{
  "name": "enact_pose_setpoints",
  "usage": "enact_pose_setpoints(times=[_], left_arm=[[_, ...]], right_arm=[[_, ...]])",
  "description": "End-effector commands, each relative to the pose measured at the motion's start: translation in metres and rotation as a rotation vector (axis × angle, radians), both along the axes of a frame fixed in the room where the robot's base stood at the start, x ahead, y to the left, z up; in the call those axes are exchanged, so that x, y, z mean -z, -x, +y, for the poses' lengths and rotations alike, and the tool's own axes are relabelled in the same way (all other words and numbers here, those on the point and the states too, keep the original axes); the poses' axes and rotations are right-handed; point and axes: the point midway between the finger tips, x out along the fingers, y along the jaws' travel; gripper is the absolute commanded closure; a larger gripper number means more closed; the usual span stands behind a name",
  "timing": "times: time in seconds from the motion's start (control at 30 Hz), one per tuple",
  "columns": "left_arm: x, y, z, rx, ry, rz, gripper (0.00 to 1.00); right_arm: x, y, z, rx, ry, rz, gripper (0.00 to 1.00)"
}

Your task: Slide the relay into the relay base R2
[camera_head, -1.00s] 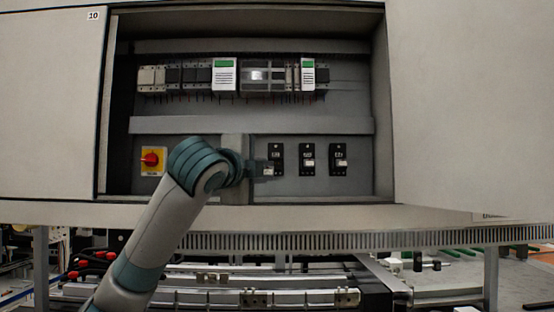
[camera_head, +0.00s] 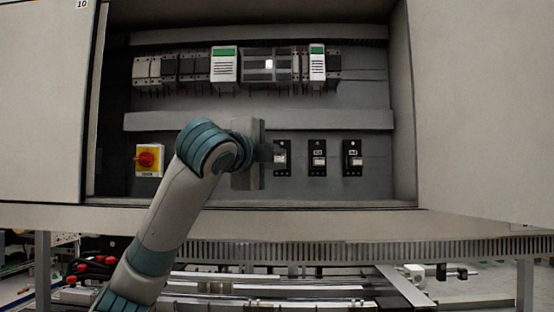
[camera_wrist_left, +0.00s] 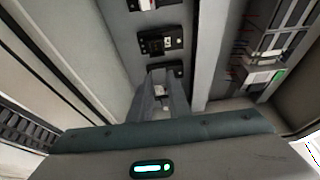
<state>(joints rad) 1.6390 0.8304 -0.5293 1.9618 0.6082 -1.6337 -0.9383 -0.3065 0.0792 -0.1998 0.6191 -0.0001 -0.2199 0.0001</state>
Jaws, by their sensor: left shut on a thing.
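Three black relay bases stand in a row on the cabinet's lower back panel: a left one (camera_head: 282,144), a middle one (camera_head: 318,147) and a right one (camera_head: 352,147). Their labels are too small to read surely, so I cannot tell which is R2. My left gripper (camera_head: 266,153) is at the left base, overlapping its left edge in the head view. In the left wrist view my left gripper (camera_wrist_left: 160,98) is shut on a small pale thing, the relay (camera_wrist_left: 159,90), largely hidden between the fingers. I cannot tell whether it touches the base. My right gripper is not in view.
A red and yellow rotary switch (camera_head: 147,159) is left of my arm. A rail of modules (camera_head: 240,66) runs above, over a grey duct (camera_head: 260,120). Cabinet doors stand on both sides, and the cabinet's lower edge (camera_head: 300,218) lies below.

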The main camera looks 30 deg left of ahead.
Motion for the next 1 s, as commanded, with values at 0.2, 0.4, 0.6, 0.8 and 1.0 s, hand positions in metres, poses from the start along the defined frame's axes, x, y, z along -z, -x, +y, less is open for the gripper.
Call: enact_pose_setpoints(times=[0.2,0.4,0.6,0.8,1.0], left_arm=[[0.0,0.001,0.0,0.0,0.0,0.001,1.0],[0.0,-0.008,0.005,-0.001,0.001,0.002,1.0],[-0.001,-0.02,0.013,-0.001,0.0,0.003,1.0],[-0.001,-0.034,0.021,0.0,0.001,0.002,1.0],[0.0,-0.044,0.027,0.0,0.0,0.002,1.0]], right_arm=[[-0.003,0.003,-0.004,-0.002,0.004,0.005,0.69],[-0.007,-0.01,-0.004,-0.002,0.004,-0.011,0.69],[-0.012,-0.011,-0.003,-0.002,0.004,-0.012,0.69],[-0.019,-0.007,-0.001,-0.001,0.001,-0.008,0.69],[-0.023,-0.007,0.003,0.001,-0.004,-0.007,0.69]])
